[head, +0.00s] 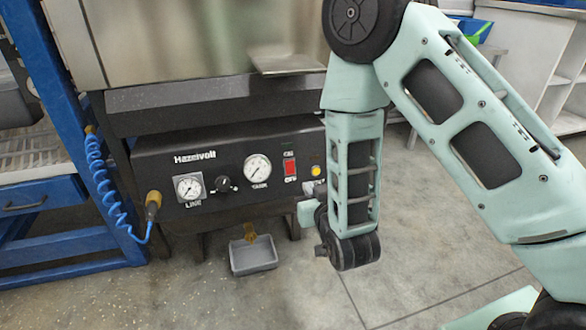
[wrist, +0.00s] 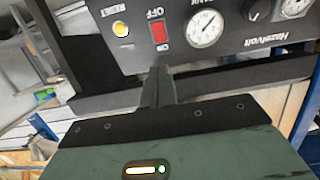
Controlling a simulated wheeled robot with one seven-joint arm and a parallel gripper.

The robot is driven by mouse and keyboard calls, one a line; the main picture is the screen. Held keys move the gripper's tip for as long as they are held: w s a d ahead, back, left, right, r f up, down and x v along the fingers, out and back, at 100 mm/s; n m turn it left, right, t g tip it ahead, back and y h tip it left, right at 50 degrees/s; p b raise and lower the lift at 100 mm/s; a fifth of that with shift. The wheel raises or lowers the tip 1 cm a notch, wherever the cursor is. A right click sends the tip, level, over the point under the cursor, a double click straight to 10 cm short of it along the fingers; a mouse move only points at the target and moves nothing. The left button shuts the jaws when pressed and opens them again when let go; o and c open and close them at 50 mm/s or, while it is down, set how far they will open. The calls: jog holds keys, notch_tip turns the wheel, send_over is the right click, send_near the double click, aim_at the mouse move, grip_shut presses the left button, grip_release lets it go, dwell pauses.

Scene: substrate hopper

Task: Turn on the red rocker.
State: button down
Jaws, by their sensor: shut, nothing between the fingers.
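The red rocker (head: 290,168) is on the black front panel (head: 225,165) of the Hazelvolt machine, right of the tank gauge. It also shows in the wrist view (wrist: 159,32), where the panel looks upside down. The ON label is above the rocker on the panel and the OFF label below it. Which side is pressed in is too small to tell. My gripper (wrist: 160,72) is shut and empty. In the wrist view its tips are just below the rocker, by the ON label; contact cannot be told. In the head view my arm mostly hides the gripper.
A yellow button (head: 316,171) is right of the rocker. The tank gauge (head: 257,168), a black knob (head: 223,184) and the line gauge (head: 188,187) are to the left. A blue coiled hose (head: 105,185) hangs at the left. A grey tray (head: 253,255) lies on the floor below.

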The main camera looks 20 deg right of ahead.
jog(key=b, duration=0.6)
send_near(290, 163)
jog(key=w, duration=0.2)
jog(key=w+f, duration=0.1)
jog(key=w, duration=0.2)
jog(key=shift+w+f, duration=0.1)
jog(key=shift+f, duration=0.05)
jog(key=shift+w, duration=0.7)
jog(key=shift+w, duration=0.25)
jog(key=shift+s, duration=0.15)
